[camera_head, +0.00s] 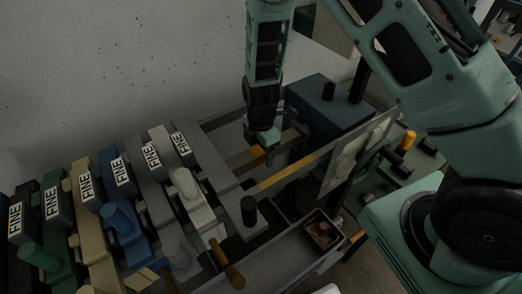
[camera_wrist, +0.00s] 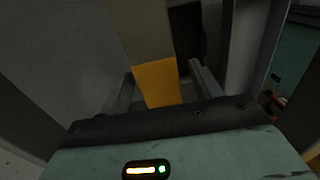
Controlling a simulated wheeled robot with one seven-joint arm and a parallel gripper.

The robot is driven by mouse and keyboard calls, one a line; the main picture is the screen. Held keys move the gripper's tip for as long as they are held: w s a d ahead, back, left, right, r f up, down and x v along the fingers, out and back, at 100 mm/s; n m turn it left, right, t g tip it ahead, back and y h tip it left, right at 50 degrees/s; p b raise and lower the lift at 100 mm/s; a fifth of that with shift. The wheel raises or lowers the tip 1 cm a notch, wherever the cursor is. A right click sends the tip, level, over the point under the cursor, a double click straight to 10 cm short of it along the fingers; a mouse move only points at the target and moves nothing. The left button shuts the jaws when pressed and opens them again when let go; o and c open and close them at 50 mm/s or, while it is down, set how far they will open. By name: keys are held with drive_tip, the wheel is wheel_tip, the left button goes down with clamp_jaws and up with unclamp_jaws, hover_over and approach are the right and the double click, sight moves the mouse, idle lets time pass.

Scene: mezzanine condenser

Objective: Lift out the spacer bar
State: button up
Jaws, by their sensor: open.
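The spacer bar appears to be the flat bar (camera_head: 241,159) lying across between two long grey rails, brownish with a yellow part under my gripper. In the wrist view the bar (camera_wrist: 158,82) shows its yellow part between my two fingers, with a grey-brown length running up the picture beyond it. My gripper (camera_head: 264,149) points down over the bar and is open. In the wrist view the open fingers (camera_wrist: 163,88) stand on either side of the yellow part, with gaps visible. The fingertips' depth relative to the bar is hard to tell.
A row of several coloured blocks with FINE labels (camera_head: 122,171) stands at left. The near rail has a yellow band (camera_head: 283,174). A dark blue box (camera_head: 322,100) stands behind the bar. A small tray (camera_head: 320,232) sits at front right. A grey wall rises behind.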

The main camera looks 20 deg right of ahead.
clamp_jaws()
idle(0.3)
